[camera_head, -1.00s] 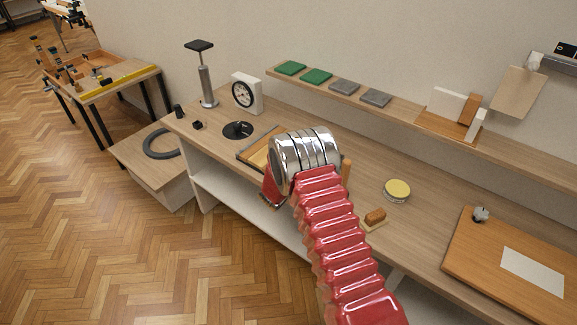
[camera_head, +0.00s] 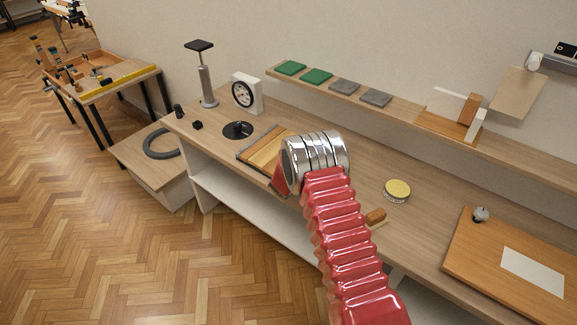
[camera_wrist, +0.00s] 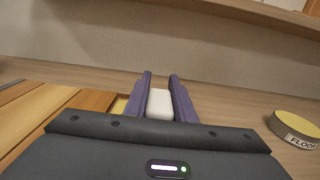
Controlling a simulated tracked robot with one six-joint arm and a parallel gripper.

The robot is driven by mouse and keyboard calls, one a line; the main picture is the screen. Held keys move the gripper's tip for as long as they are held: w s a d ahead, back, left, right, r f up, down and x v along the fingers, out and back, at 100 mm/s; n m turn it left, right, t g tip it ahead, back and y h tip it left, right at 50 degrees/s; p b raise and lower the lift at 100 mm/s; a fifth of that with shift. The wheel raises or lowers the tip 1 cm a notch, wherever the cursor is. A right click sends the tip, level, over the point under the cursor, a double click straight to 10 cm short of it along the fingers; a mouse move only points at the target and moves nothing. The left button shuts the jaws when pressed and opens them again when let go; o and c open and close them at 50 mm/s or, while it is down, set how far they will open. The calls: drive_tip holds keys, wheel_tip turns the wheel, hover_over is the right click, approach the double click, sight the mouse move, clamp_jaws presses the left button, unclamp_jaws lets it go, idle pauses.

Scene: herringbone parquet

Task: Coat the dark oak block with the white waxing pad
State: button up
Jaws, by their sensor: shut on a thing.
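In the wrist view my gripper (camera_wrist: 160,86) has its two purple fingers shut on the white waxing pad (camera_wrist: 160,105), which sits between them. Wooden pieces of differing brown tones lie side by side on a board at the left of that view; the board (camera_head: 262,150) also shows in the head view, left of my chrome wrist. I cannot tell which piece is the dark oak block. My gripper is just right of these pieces; contact cannot be told. In the head view my wrist hides the fingers and pad.
A round yellow-topped tin (camera_head: 397,190) stands right of my arm, also in the wrist view (camera_wrist: 297,130). A small brown block (camera_head: 376,216) lies near my arm. A shelf (camera_head: 410,118) runs along the wall.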

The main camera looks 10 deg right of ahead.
drive_tip(key=shift+x, duration=2.35)
drive_tip(key=shift+w, duration=0.1)
drive_tip(key=shift+a, duration=0.1)
drive_tip(key=shift+w+a, duration=1.1)
drive_tip(key=shift+d, duration=0.1)
drive_tip(key=shift+s+d, duration=1.05)
drive_tip(key=shift+s, duration=0.1)
